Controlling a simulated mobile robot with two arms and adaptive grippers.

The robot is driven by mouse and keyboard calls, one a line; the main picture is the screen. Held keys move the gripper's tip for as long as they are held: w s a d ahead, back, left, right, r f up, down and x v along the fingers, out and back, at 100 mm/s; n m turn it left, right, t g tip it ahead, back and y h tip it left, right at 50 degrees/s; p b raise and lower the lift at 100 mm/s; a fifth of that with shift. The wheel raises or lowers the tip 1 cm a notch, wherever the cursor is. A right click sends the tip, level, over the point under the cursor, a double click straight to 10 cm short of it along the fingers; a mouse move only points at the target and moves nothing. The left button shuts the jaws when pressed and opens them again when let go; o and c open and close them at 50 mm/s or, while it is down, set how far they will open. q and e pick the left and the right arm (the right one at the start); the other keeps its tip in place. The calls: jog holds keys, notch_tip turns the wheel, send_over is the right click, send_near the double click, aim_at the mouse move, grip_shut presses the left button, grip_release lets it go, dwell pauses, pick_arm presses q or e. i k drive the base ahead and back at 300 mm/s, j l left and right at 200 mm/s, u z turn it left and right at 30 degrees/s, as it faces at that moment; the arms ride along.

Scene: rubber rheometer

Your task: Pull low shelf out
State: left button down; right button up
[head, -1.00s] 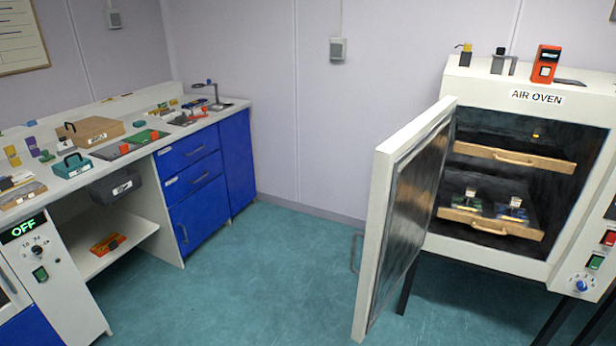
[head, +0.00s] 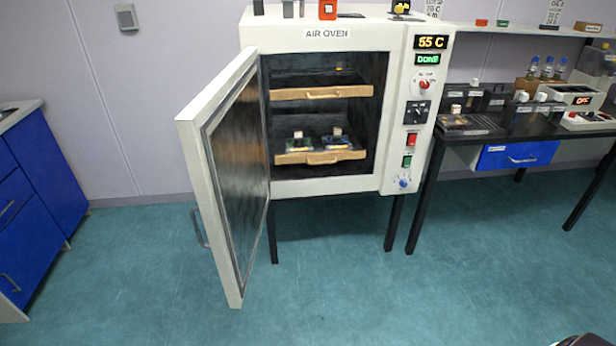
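The air oven (head: 395,100) stands against the back wall on black legs, its door (head: 225,170) swung wide open to the left. Inside, the low shelf (head: 290,159) is a wooden-fronted board with a handle (head: 322,161) on its front edge. It sits inside the oven and carries two small items (head: 337,139), one greenish and one bluish, each with a pale top. The upper shelf (head: 290,95) above it has a similar handle and looks mostly empty. Neither of my grippers is recognisable; a dark piece at the bottom right corner is too cut off to identify.
A dark table (head: 465,133) with instruments and a blue drawer (head: 515,155) stands right of the oven. Blue cabinets (head: 40,195) are at the left. The open door juts forward over the floor. The teal floor (head: 400,295) in front is clear.

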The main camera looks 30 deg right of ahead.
aim_at(317, 126)
jog(key=i+j+z, duration=0.2)
jog(key=z, duration=0.2)
jog(key=i+j+z, duration=0.15)
jog(key=j+z, duration=0.2)
jog(key=i+j+z, duration=0.1)
jog(key=j+z, duration=0.3)
jog(key=i+j+z, duration=0.1)
jog(key=j+z, duration=0.25)
